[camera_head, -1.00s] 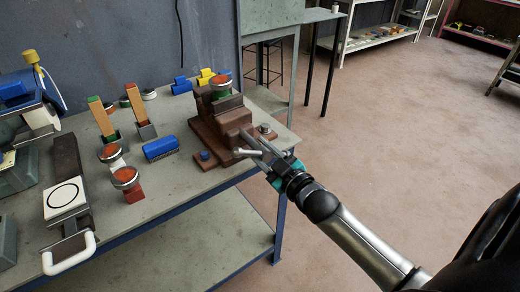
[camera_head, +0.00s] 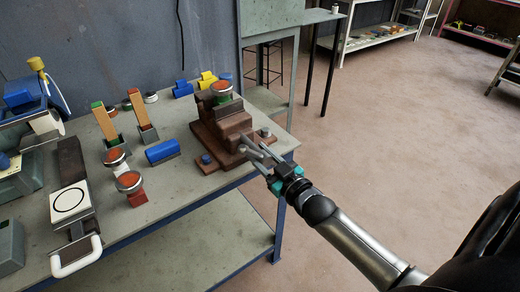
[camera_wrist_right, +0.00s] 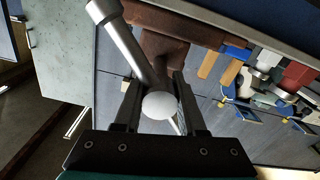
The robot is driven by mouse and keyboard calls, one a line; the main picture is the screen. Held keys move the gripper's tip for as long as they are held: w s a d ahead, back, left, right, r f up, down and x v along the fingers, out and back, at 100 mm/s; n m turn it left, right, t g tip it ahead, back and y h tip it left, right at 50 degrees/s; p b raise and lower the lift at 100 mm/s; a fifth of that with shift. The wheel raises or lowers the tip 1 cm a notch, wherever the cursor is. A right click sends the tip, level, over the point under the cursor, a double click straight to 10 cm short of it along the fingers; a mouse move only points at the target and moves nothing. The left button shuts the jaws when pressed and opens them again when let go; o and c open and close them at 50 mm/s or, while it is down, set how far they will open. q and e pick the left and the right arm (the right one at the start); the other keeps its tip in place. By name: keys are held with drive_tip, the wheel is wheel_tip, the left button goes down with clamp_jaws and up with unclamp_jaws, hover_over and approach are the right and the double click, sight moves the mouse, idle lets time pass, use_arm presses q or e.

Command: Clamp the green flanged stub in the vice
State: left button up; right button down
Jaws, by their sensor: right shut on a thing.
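The green flanged stub (camera_head: 222,98) sits upright between the jaws of the brown vice (camera_head: 232,123), at the table's right end. Its orange-faced metal flange (camera_head: 222,87) is on top and its lower part is hidden by the jaws. My right gripper (camera_head: 255,151) is at the vice's front, shut on the vice handle. In the right wrist view the handle (camera_wrist_right: 130,45) is a grey bar slanting from upper left to a round end between my right gripper's fingers (camera_wrist_right: 157,92). The brown vice screw end (camera_wrist_right: 162,45) shows behind it. My left gripper is not in view.
Two more flanged stubs, one red (camera_head: 137,198) and one white (camera_head: 117,165), stand on the table (camera_head: 185,190) left of a blue cylinder (camera_head: 162,151). Slanted wooden-handled pieces (camera_head: 139,112) stand behind. A white-handled tool (camera_head: 75,255) lies at the front left. Floor right of the table is clear.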

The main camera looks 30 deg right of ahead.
drive_tip(key=m+p, duration=0.1)
drive_tip(key=m, duration=0.2)
drive_tip(key=shift+p, duration=0.3)
drive_tip(key=m+p, duration=0.1)
drive_tip(key=m, duration=0.1)
drive_tip(key=shift+m, duration=0.4)
drive_tip(key=m+p, duration=0.1)
drive_tip(key=m, duration=0.1)
drive_tip(key=shift+a+m, duration=0.1)
drive_tip(key=shift+m, duration=0.2)
drive_tip(key=m, duration=0.3)
drive_tip(key=shift+f+m, duration=0.1)
drive_tip(key=shift+m, duration=0.2)
drive_tip(key=m, duration=0.4)
drive_tip(key=shift+a+m, duration=0.1)
drive_tip(key=shift+m, duration=0.2)
drive_tip(key=shift+m+b, duration=0.35)
drive_tip(key=shift+m, duration=1.75)
drive_tip(key=c, duration=0.5)
unclamp_jaws()
drive_tip(key=shift+r, duration=0.2)
